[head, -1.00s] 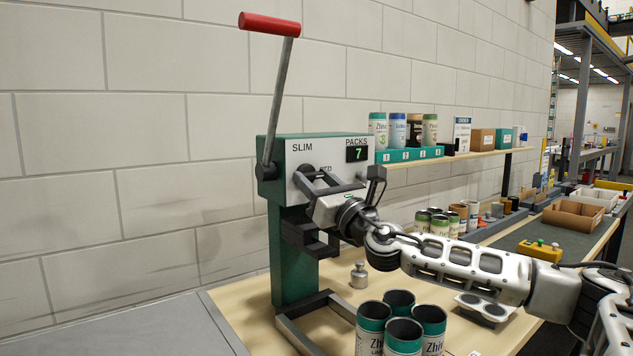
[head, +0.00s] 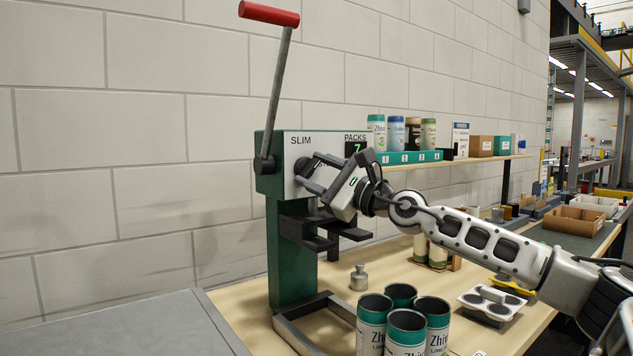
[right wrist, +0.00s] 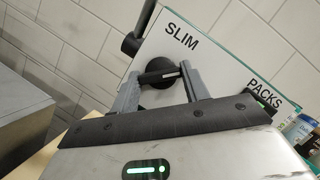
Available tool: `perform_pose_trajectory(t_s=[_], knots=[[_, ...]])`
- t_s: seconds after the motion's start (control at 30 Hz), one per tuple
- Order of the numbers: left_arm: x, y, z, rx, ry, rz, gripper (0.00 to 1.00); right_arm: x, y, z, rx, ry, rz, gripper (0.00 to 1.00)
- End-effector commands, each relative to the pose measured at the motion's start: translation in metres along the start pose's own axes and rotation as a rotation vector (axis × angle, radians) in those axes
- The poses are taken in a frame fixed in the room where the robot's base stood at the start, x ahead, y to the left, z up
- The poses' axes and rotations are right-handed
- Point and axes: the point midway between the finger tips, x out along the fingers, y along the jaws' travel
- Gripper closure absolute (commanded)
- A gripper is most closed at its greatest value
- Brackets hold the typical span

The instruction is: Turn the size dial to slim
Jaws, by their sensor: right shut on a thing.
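The green press (head: 290,250) with a white front panel stands by the wall. Its panel reads SLIM (head: 301,141) at the upper left and PACKS with a green 7 at the upper right. The dark size dial (right wrist: 157,80) sits between my right fingertips in the right wrist view, with its bar across them. My right gripper (head: 307,171) is shut on the dial, its body tilted and covering much of the lower panel. The dial is mostly hidden in the head view. My left gripper is not in view.
A red-handled lever (head: 269,14) rises from the press's left side. Several green-topped cans (head: 406,326) stand in front. A small metal weight (head: 358,278) stands beside the press. A white tray (head: 492,302) lies to the right. A shelf holds more cans behind.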

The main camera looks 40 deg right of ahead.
Motion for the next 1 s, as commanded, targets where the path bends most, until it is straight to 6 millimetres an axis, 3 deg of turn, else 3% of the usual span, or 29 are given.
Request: perform_pose_trajectory(t_s=[0.6, 1.0], knots=[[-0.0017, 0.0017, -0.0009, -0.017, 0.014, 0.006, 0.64, 0.0010, -0.0047, 0.0025, -0.514, -0.002, 0.211, 0.77], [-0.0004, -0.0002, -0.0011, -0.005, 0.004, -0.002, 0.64, 0.0011, -0.0046, 0.0026, -0.700, -0.002, 0.291, 0.77]])
